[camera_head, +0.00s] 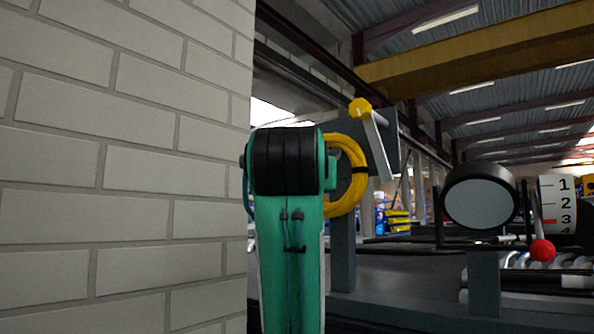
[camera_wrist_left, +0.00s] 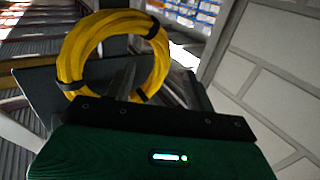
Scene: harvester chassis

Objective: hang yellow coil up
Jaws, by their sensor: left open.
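The yellow coil (camera_head: 357,185) is a ring of cable with black bands, partly hidden behind my green left arm in the head view. It shows nearly whole in the left wrist view (camera_wrist_left: 72,58). My left gripper (camera_wrist_left: 160,88) is open at the coil's lower right rim, with one dark finger seen against the ring's opening and the other outside it; contact is unclear. In the head view its fingers are hidden behind the arm. A pale peg (camera_head: 377,148) with a yellow tip (camera_head: 360,108) stands just right of the coil. Whether the coil hangs on it is unclear. My right gripper is not in view.
A white brick wall (camera_head: 120,170) stands close on the left. A dark grey panel (camera_head: 388,140) is behind the peg. At right are a round lamp-like part (camera_head: 480,203), a numbered dial (camera_head: 558,203) and a red-knobbed lever (camera_head: 542,250).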

